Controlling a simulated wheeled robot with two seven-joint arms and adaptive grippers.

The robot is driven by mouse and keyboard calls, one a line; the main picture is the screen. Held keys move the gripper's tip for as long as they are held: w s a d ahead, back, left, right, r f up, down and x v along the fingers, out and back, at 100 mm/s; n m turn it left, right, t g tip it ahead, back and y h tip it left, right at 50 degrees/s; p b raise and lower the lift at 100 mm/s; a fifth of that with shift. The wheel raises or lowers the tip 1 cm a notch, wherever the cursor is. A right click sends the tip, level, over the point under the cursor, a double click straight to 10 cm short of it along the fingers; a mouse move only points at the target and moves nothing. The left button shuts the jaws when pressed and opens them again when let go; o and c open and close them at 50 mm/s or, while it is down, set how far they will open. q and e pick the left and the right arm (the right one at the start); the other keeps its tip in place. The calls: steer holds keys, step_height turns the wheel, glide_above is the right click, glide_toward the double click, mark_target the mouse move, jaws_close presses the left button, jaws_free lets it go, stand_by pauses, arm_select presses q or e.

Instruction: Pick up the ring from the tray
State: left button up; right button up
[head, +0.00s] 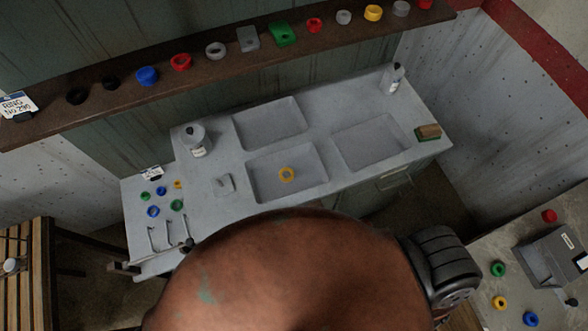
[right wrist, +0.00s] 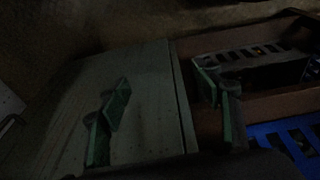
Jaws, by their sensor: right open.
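I do not see my left gripper in either view.
Two other recessed trays, one behind (head: 270,122) and one to the right (head: 370,143), look empty. A bottle (head: 394,78) and a green-brown block (head: 428,132) stand at the counter's right. A shelf (head: 210,70) with several coloured rings runs behind. Blue slatted crate (right wrist: 290,140) shows low right.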

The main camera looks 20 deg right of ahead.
steer(key=w+a+r+t+p, duration=0.1)
steer(key=w+r+p, duration=0.2)
steer(key=r, duration=1.1)
steer(key=w+a+r+y+p, duration=0.1)
steer(key=w+a+r+p, duration=0.15)
steer(key=r, duration=1.15)
steer(key=w+a+r+t+p, duration=0.1)
steer(key=w+r+p, duration=0.25)
steer(key=r, duration=1.15)
steer(key=w+a+r+n+g+y, duration=0.1)
steer(key=w+a+r+n+y, duration=0.2)
steer(key=a, duration=0.9)
steer(key=w+a+r+n+g, duration=0.1)
steer(key=w+a+n+g, duration=0.3)
steer(key=a, duration=0.7)
steer(key=m+h, duration=0.3)
steer(key=h, duration=0.1)
glide_above(287, 175)
step_height(287, 175, down, 2)
steer(key=shift+s+d+f+t, duration=0.1)
steer(key=shift+s+f+t, duration=0.05)
steer(key=shift+f, duration=0.35)
steer(key=shift+s+f+t, duration=0.1)
steer(key=shift+f+t, duration=0.05)
steer(key=shift+f, duration=0.3)
steer(key=shift+w+f+p, duration=0.2)
steer(key=shift+f+p, duration=0.15)
steer(key=shift+f, duration=2.4)
steer(key=shift+c, duration=0.4)
